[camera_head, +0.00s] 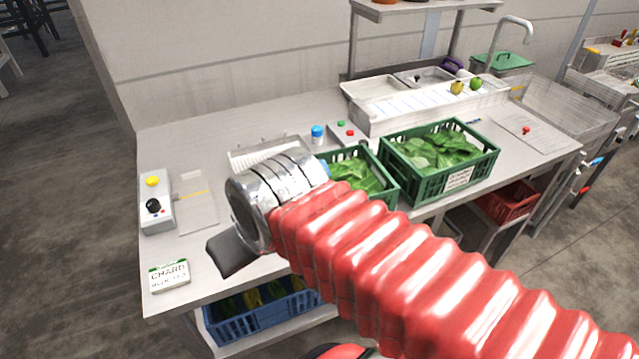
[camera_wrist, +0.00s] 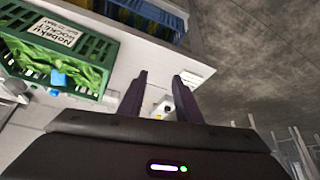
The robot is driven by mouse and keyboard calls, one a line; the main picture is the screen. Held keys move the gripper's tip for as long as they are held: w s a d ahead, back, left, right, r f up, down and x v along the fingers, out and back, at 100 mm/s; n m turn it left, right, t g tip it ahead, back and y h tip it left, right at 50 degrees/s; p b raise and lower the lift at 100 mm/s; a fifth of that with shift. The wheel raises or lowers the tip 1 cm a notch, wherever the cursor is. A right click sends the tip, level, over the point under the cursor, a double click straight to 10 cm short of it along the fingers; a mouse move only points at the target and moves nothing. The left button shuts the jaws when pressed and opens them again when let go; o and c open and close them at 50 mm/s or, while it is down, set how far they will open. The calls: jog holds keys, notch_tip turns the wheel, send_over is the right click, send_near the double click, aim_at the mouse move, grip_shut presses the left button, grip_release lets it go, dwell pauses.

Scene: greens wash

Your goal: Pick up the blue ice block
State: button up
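A small blue block (camera_wrist: 58,79), which looks like the ice block, sits at the inner edge of a green crate of leaves (camera_wrist: 100,50) in the wrist view; I cannot tell whether it rests on the leaves or rim. In the head view only a bit of blue (camera_head: 322,166) shows beside my wrist, mostly hidden. My gripper (camera_wrist: 160,84) has its two dark fingers apart with nothing held between them. In the head view my gripper (camera_head: 232,253) hangs over the table's front left part, left of the crate and apart from the block.
A control box (camera_head: 156,205) with yellow and black knobs and a CHARD card (camera_head: 170,275) stand at the table's left. A blue-capped jar (camera_head: 317,132) stands behind the crate. A second green crate (camera_head: 490,158) is to the right. A blue crate (camera_head: 232,328) sits below the table.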

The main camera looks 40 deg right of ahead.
jog(key=shift+o, duration=0.2)
